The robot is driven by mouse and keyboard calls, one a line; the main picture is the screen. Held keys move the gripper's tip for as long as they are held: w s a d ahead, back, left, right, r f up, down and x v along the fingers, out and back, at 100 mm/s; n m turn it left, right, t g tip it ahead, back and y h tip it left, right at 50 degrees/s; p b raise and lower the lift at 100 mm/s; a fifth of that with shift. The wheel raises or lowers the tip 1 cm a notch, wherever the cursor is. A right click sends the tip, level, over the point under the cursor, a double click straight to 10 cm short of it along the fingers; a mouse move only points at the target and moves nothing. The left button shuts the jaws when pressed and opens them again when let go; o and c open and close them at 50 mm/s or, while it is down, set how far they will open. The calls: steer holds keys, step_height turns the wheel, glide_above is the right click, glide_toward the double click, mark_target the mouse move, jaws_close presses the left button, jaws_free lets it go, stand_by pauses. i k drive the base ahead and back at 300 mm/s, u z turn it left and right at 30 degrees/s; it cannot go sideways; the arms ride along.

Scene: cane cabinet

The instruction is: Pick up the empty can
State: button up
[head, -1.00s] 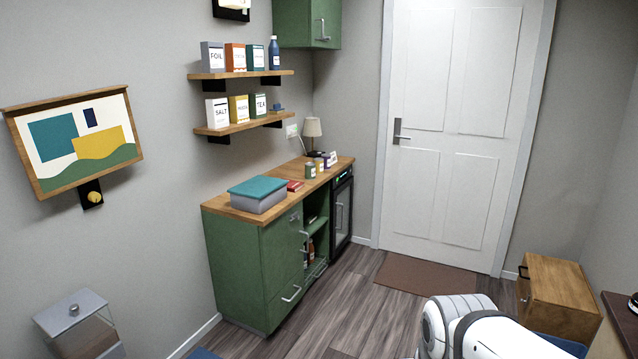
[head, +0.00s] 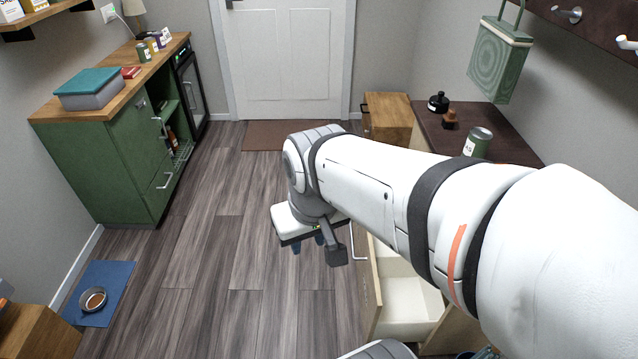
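A dark green can (head: 478,143) with a pale label stands upright on the dark-topped cabinet at right. Another small green can (head: 144,53) stands on the wooden counter at left, with more small containers behind it. I cannot tell from here which can is empty. My gripper (head: 308,244) points down over the floor in mid-picture, away from both cans. Its two small fingertips show apart with nothing visible between them. My arm crosses the right half of the view and hides part of the cabinet.
An open drawer (head: 408,304) with a pale inside juts out beneath my arm. A black jar (head: 438,102) and a small brown object (head: 450,119) stand near the right can. A green bag (head: 500,60) hangs above. The floor (head: 225,220) is clear in the middle.

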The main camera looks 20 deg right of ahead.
mark_target(478, 140)
steer(key=u, duration=0.4)
steer(key=k, duration=0.1)
steer(key=z, duration=2.7)
steer(key=k, duration=0.7)
steer(key=u, duration=1)
steer(key=i, duration=1)
steer(key=u, duration=0.1)
